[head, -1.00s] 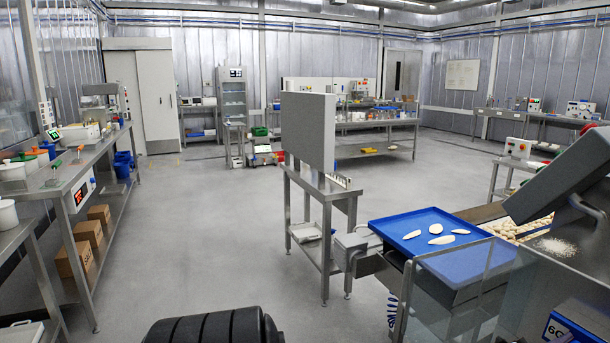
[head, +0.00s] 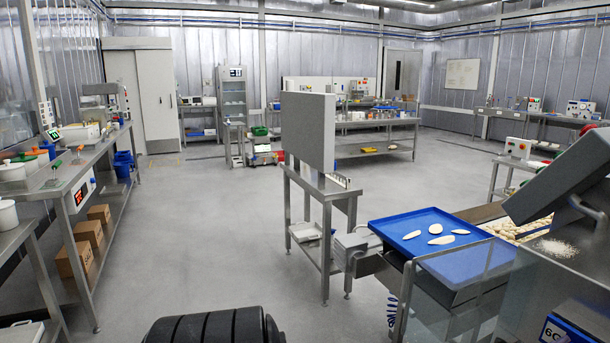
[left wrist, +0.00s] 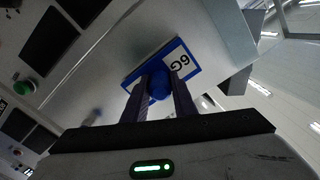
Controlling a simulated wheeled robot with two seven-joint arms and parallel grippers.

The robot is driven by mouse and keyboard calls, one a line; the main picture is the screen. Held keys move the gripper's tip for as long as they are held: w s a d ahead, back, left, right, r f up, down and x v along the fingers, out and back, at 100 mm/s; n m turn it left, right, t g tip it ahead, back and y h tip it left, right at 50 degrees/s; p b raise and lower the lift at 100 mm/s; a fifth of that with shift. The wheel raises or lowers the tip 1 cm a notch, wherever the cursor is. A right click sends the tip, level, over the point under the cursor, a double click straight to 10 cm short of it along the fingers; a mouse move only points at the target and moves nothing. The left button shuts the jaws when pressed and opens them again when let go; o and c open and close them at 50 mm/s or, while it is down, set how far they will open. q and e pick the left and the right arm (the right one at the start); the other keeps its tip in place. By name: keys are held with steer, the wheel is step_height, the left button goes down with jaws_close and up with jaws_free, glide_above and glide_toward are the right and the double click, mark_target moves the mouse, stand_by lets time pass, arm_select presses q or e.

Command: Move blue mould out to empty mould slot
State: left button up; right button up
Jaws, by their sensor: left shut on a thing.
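The blue mould (head: 582,334) shows in part at the bottom right of the head view, with a white label reading 6G, cut off by the frame. In the left wrist view it is a blue-edged plate (left wrist: 146,67) with the same label and a round blue knob (left wrist: 159,88). My left gripper (left wrist: 160,82) is shut on the knob, one finger on each side. The gripper itself does not show in the head view. My right gripper is in neither view. I cannot make out an empty mould slot.
A blue tray (head: 385,224) with several pale pasta pieces stands at the right. Clear panels (head: 470,285) and a tilted grey housing (head: 560,180) stand near the mould. A small steel table (head: 320,185) carries an upright grey panel (head: 307,130). The floor at left centre is clear.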

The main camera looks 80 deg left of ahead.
arm_select(q)
steer(key=shift+s+d+r, duration=0.1)
steer(key=shift+s, duration=0.15)
stand_by(0.4)
steer(key=p+v, duration=0.2)
steer(key=v, duration=0.4)
steer(key=shift+s, duration=0.2)
stand_by(1.0)
